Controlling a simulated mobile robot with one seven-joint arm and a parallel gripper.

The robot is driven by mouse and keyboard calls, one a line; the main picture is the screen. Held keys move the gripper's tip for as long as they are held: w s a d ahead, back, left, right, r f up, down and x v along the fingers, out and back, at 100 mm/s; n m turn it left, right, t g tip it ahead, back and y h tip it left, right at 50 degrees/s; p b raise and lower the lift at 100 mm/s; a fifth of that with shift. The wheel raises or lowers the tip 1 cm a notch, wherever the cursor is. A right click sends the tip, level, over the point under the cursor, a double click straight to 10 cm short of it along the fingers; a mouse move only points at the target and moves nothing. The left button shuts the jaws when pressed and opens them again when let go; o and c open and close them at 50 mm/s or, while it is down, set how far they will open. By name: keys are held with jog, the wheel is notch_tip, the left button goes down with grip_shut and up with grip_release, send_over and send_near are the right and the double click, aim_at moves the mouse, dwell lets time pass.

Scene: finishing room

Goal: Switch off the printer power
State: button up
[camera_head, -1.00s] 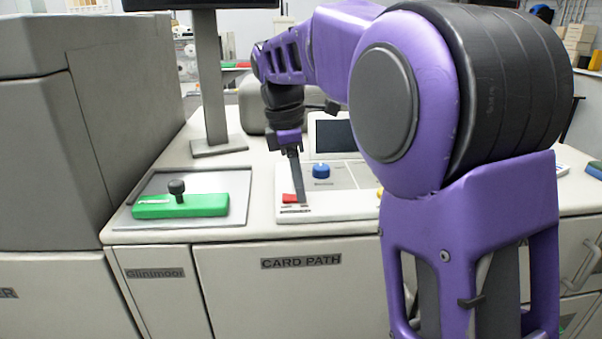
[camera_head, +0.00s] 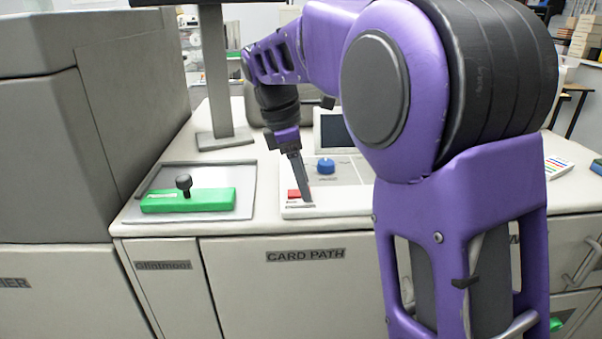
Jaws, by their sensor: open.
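A control panel (camera_head: 330,206) lies on the white machine's top. It carries a red switch (camera_head: 293,195) at its left and a blue knob (camera_head: 326,166) behind. A small dark screen (camera_head: 336,130) stands at the panel's back. My gripper (camera_head: 306,200) points down at the red switch, its fingertips just right of it and low over the panel. I see no object held. The fingers overlap in this view, and whether they touch the switch or panel is unclear. The switch's position cannot be read, and my arm hides the panel's right part.
A green block with a black knob (camera_head: 184,183) sits on a grey tray (camera_head: 240,205) left of the panel. A monitor post (camera_head: 215,80) stands behind it. A large grey cabinet (camera_head: 60,150) fills the left side. A colourful strip (camera_head: 557,166) lies at the right.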

jog(key=p+v, duration=0.5)
jog(key=v, duration=1.2)
jog(key=shift+r, duration=0.25)
